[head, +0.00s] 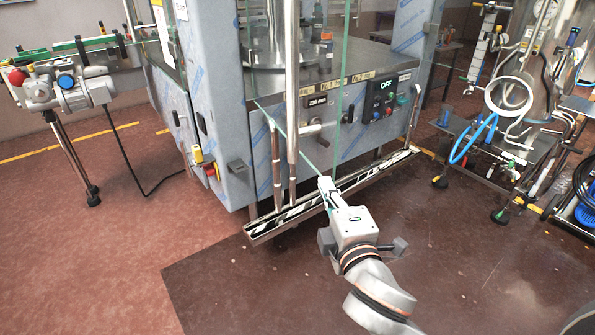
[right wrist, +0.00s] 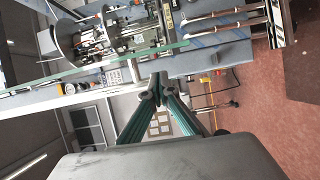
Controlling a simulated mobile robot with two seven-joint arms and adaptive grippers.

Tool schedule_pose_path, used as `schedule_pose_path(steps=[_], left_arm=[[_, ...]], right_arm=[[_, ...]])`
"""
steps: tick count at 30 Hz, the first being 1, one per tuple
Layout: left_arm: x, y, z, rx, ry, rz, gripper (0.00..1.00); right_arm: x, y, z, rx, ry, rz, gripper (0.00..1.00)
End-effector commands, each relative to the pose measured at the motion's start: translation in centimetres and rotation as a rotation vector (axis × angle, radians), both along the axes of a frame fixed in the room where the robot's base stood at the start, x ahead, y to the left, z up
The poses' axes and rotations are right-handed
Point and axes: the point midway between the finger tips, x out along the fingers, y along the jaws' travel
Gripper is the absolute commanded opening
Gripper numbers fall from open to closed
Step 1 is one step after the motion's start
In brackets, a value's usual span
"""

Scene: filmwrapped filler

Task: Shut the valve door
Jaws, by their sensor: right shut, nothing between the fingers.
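The valve door looks like a clear glass panel with green edges (head: 341,62) on the front of the grey-blue filling machine. Its lower edge slants down to the right and stands out from the machine's front, so it appears ajar. A vertical metal bar (head: 292,80) shows in front of the machine. My right gripper (head: 325,186) is shut and empty, just below the panel's lower corner in the head view. In the right wrist view, the shut fingertips (right wrist: 157,86) lie close to a green glass edge (right wrist: 110,71). I cannot tell whether they touch it. My left gripper is out of view.
The filling machine (head: 238,150) carries a control panel with an OFF display (head: 385,86). A low striped rail (head: 345,190) runs along its front. A cart with hoses (head: 510,130) stands at right, a conveyor unit (head: 65,85) at left. The front-left floor is clear.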

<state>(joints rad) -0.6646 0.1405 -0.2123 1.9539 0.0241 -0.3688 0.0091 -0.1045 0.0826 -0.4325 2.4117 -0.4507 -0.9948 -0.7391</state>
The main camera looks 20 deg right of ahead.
Motion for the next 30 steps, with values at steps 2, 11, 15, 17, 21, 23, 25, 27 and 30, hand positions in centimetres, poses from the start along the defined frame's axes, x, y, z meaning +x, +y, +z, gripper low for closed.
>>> schedule_pose_path(steps=[2,11,15,17,21,23,25,27,30], left_arm=[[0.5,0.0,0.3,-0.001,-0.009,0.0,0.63],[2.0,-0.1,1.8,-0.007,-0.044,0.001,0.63],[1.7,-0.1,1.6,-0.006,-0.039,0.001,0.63],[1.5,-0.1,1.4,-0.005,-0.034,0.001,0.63],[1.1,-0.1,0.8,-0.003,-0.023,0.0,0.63],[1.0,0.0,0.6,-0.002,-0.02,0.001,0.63],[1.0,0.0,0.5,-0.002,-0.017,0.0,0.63],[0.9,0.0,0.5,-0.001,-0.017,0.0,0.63],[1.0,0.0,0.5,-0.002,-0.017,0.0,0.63]], right_arm=[[0.2,-0.2,0.7,-0.019,-0.011,-0.009,0.0],[4.2,-0.6,0.8,-0.023,-0.012,-0.01,0.0],[6.7,-0.8,0.8,-0.022,-0.012,-0.01,0.0],[7.6,-0.9,0.7,-0.021,-0.01,-0.009,0.0],[9.1,-1.0,0.7,-0.021,-0.01,-0.009,0.0],[9.5,-1.0,0.6,-0.021,-0.009,-0.009,0.0],[9.8,-1.0,0.6,-0.02,-0.008,-0.009,0.0],[9.9,-1.0,0.6,-0.02,-0.009,-0.009,0.0],[10.0,-1.0,0.6,-0.019,-0.009,-0.009,0.0]])
